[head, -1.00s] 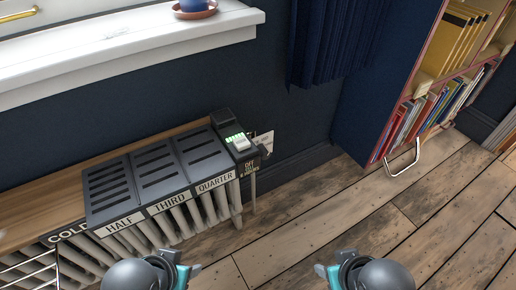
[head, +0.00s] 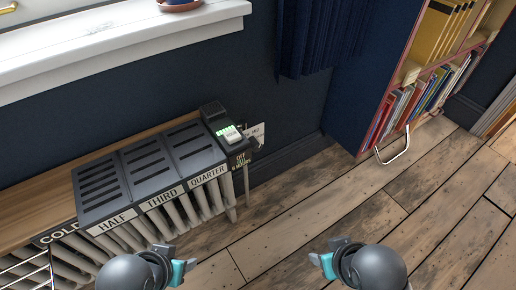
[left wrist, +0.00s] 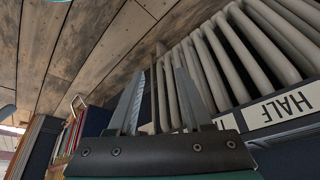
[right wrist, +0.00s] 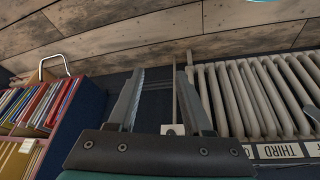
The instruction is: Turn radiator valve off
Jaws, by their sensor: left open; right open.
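The radiator (head: 180,210) stands under the window, with dark slotted covers marked HALF, THIRD and QUARTER. At its right end is a dark control unit (head: 215,115) with a white piece with green lights (head: 230,133) on top and a label starting OFF (head: 240,160) on its front. I cannot clearly tell which part is the valve. My left gripper (head: 180,260) is open and empty in front of the radiator; the radiator's columns (left wrist: 225,60) fill the right of the left wrist view. My right gripper (head: 322,260) is open and empty above the floor, right of the radiator.
A white windowsill (head: 130,40) overhangs at the upper left. A dark blue curtain (head: 320,40) hangs behind. A bookcase (head: 350,110) with books and a metal handle (head: 393,150) stands at the right. The wooden floor (head: 300,225) between radiator and bookcase is clear.

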